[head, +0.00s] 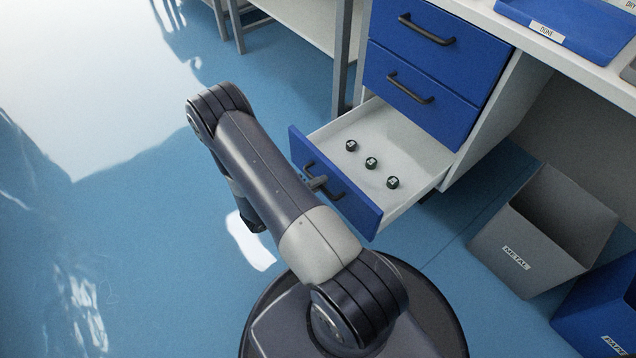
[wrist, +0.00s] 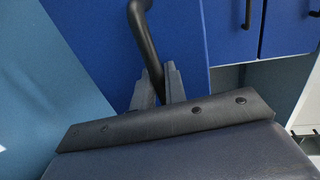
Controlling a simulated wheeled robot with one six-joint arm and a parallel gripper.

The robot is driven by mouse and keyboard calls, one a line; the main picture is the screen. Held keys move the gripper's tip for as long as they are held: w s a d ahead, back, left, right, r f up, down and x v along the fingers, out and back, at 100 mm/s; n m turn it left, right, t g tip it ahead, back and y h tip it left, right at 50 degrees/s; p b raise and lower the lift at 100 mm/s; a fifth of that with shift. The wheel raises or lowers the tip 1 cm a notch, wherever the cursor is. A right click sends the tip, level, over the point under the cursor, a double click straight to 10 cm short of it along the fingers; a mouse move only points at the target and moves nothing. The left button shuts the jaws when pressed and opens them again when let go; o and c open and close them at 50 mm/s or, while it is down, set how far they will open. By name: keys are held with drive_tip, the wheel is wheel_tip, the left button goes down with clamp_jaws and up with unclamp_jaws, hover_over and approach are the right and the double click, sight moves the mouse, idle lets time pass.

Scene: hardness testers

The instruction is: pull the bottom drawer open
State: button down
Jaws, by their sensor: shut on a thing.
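The bottom drawer (head: 338,191) has a blue front and a white inside, and it stands pulled out from the cabinet. Three small dark round pieces (head: 371,163) lie on its floor. My gripper (head: 318,183) is at the drawer front, partly hidden by my arm in the head view. In the wrist view my gripper (wrist: 158,84) has its two fingers closed around the lower part of the dark bar handle (wrist: 144,38) on the blue front.
Two upper blue drawers (head: 428,93) are shut. A grey bin (head: 545,232) labelled METAL stands on the floor to the right, with a blue bin (head: 603,310) beside it. A blue tray (head: 575,25) marked DONE lies on the bench. The blue floor left of the drawer is clear.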

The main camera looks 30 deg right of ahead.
drive_tip(key=shift+a, duration=0.1)
idle(0.3)
drive_tip(key=c, duration=1.6)
unclamp_jaws()
drive_tip(key=shift+o, duration=0.2)
drive_tip(key=shift+a, duration=0.1)
drive_tip(key=w+p+v, duration=0.1)
drive_tip(key=p+v, duration=0.1)
drive_tip(key=v, duration=0.8)
drive_tip(key=shift+s+a+p, duration=0.3)
drive_tip(key=shift+s+p, duration=0.05)
drive_tip(key=shift+s, duration=0.15)
drive_tip(key=shift+d, duration=0.1)
drive_tip(key=shift+b+x, duration=1.35)
drive_tip(key=shift+x, duration=4.15)
drive_tip(key=shift+r, duration=0.15)
